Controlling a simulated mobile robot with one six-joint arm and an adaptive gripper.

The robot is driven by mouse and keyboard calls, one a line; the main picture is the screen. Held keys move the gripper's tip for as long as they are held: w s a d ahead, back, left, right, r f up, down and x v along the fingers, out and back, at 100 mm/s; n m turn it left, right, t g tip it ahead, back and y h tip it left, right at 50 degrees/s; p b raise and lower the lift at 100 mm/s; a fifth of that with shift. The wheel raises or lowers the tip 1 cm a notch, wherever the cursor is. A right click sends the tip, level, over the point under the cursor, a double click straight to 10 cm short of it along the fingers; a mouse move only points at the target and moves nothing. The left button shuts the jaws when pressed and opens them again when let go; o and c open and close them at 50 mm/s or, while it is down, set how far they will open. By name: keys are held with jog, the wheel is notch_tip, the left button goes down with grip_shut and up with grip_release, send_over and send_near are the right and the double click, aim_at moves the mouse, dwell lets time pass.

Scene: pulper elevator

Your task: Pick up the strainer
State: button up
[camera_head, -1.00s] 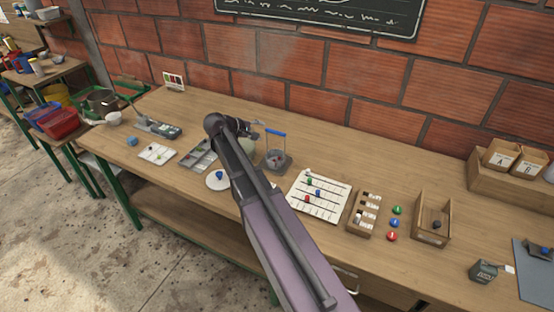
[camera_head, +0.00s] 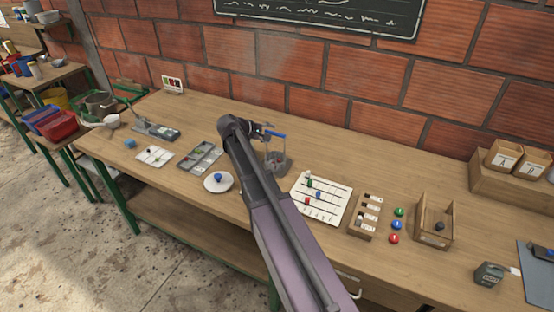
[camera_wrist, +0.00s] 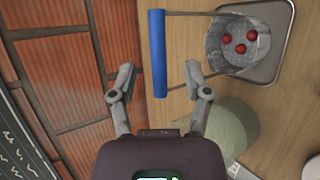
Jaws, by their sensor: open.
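The strainer is a clear mesh basket (camera_head: 275,161) with a blue bar handle (camera_head: 278,134) raised above it. It stands upright on the bench, right of my arm's end. In the wrist view the basket (camera_wrist: 232,48) holds red berries and sits on a grey tray (camera_wrist: 283,60). The blue handle (camera_wrist: 158,53) lies between the lines of my two fingers, its near end level with the fingertips. My gripper (camera_wrist: 160,72) is open and empty. In the head view my gripper (camera_head: 263,130) is at the handle's left end, partly hidden by my wrist; contact cannot be told.
A pale green round object (camera_wrist: 228,128) stands close beside the right finger. The brick wall (camera_wrist: 60,75) is on the other side. A white plate (camera_head: 212,186), a grey sorting tray (camera_head: 206,153) and a lined board (camera_head: 334,207) are nearby on the bench.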

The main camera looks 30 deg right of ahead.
aim_at(273, 133)
jog(key=shift+b+x, duration=0.65)
jog(key=shift+x, duration=1.05)
grip_shut()
